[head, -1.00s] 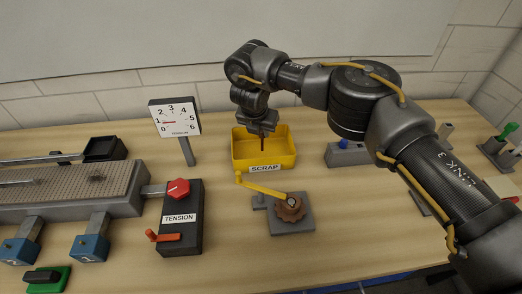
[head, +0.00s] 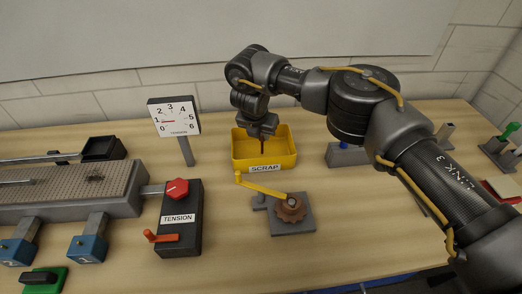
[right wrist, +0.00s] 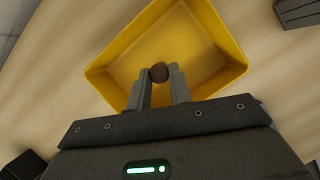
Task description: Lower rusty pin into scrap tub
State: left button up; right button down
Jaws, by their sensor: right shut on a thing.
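The yellow scrap tub (head: 283,160) stands on the table, with a SCRAP label on its front wall. My right gripper (head: 262,137) is over the tub and points down. It is shut on the rusty pin (head: 262,147), a thin dark brown pin that hangs upright from the jaws. In the right wrist view the round end of the pin (right wrist: 159,72) shows between the two fingertips (right wrist: 160,80), with the tub's floor (right wrist: 190,50) behind it. I cannot tell whether the pin's lower end touches the floor. My left gripper is not in view.
A crank with a rusty gear (head: 290,209) stands just in front of the tub. To the left are the tension box (head: 181,235), the dial gauge (head: 174,117) and a long perforated bed (head: 65,185). Bare table lies right of the crank.

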jog(key=shift+f, duration=0.2)
jog(key=c, duration=1.2)
grip_release()
jog(key=shift+r, duration=0.1)
jog(key=v, duration=1)
jog(key=shift+s+a+r+b, duration=0.1)
jog(key=shift+s+r+b, duration=0.05)
jog(key=shift+r+b, duration=0.15)
